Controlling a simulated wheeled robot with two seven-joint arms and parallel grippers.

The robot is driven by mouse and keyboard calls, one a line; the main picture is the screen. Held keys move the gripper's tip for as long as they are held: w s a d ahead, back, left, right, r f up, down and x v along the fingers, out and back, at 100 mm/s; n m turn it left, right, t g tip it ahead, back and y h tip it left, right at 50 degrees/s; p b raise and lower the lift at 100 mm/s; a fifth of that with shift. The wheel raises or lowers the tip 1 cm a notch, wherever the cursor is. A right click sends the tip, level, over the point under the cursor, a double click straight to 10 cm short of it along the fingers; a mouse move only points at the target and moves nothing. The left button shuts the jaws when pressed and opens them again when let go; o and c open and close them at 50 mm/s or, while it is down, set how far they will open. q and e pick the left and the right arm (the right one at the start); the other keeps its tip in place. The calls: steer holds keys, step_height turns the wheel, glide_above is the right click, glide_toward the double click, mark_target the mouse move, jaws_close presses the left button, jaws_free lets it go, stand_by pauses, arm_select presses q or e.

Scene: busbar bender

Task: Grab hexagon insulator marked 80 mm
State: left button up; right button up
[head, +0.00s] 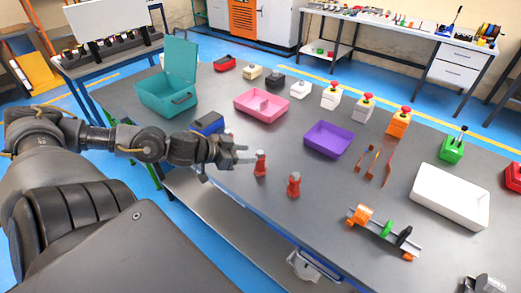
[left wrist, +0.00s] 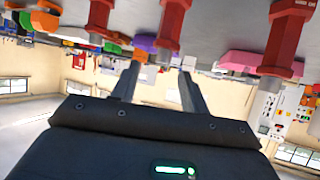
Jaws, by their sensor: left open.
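My left gripper (head: 243,155) is open and empty at the table's near edge. A red insulator (head: 260,163) stands upright just beyond its fingertips. Another red insulator (head: 294,184) stands to the right, and a third (head: 228,134) shows partly behind the gripper. In the left wrist view the scene is upside down, with the open fingers (left wrist: 158,68) pointing at the middle red insulator (left wrist: 172,25). One insulator (left wrist: 98,18) is to its left and one (left wrist: 287,40) to its right. No length marks are readable.
A blue box (head: 208,123) lies behind the left gripper. Pink (head: 262,104), purple (head: 328,139) and white (head: 450,196) trays, a teal open box (head: 168,97) and copper bars (head: 375,165) are farther off. Table space between the insulators and the purple tray is clear.

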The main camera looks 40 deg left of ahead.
mark_target(258, 153)
arm_select(q)
steer(key=shift+w+f, duration=0.3)
steer(key=shift+w, duration=0.1)
steer(key=shift+b+x, duration=0.7)
steer(key=shift+x, duration=0.35)
steer(key=shift+d, duration=0.1)
steer(key=shift+w, duration=0.15)
steer(key=shift+w, duration=0.25)
steer(key=shift+p+x, duration=0.4)
steer(key=shift+x, duration=1.9)
steer(key=shift+s+f, duration=0.1)
jaws_close()
